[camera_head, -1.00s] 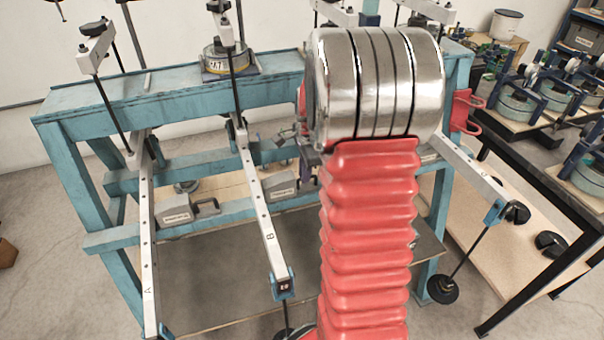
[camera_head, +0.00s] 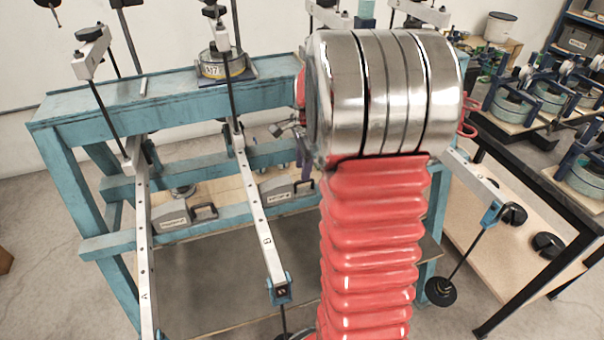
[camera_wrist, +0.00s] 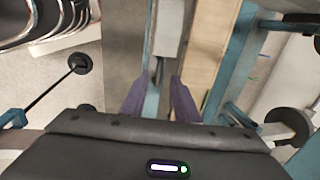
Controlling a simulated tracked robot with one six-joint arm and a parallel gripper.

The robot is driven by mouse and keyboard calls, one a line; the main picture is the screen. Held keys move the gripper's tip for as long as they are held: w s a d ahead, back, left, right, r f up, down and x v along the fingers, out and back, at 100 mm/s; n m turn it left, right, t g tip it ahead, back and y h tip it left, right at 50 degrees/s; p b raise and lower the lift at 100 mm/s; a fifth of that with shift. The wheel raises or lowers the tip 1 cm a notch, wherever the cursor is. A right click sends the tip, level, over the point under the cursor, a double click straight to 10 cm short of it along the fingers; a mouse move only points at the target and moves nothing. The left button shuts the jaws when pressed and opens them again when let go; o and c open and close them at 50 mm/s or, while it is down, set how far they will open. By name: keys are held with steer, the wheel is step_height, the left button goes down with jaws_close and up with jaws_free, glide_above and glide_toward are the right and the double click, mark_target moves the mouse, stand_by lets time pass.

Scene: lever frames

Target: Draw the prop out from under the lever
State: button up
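Pale lever A (camera_head: 144,240) and lever B (camera_head: 262,232) slope forward from the blue frame, and a third lever (camera_head: 474,180) shows right of my arm. A grey block with a black handle (camera_head: 174,218), seemingly a prop, sits on the lower blue rail near lever A. A similar block (camera_head: 279,189) sits right of lever B. Their labels are too small to read. My gripper is mostly hidden behind my red arm in the head view. In the wrist view its purple fingers (camera_wrist: 160,97) are apart, with a pale grey piece (camera_wrist: 170,35) beyond the gap; I cannot tell which part it is.
The blue frame (camera_head: 185,100) spans the scene. Hanging rods with black weights (camera_head: 441,290) stand out in front at the right. A dark bench (camera_head: 530,165) with several round devices is at the right. Bare floor (camera_head: 55,250) shows at the left.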

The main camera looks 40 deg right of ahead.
step_height(320, 180, up, 9)
steer(key=s, duration=0.1)
steer(key=shift+s+a, duration=0.3)
steer(key=shift+a, duration=0.05)
stand_by(0.5)
steer(key=s+a+r+n+t, duration=0.1)
steer(key=s+a+n, duration=0.4)
steer(key=a+n, duration=0.2)
steer(key=s+a+n+t, duration=0.1)
steer(key=s+a+n, duration=0.5)
steer(key=a, duration=0.6)
steer(key=s+a+r+n+t, duration=0.1)
steer(key=s+a+n, duration=0.4)
steer(key=a+n, duration=0.4)
steer(key=shift+s+a+r+t+y, duration=0.3)
steer(key=shift+s+r+y, duration=0.05)
steer(key=shift+y, duration=0.05)
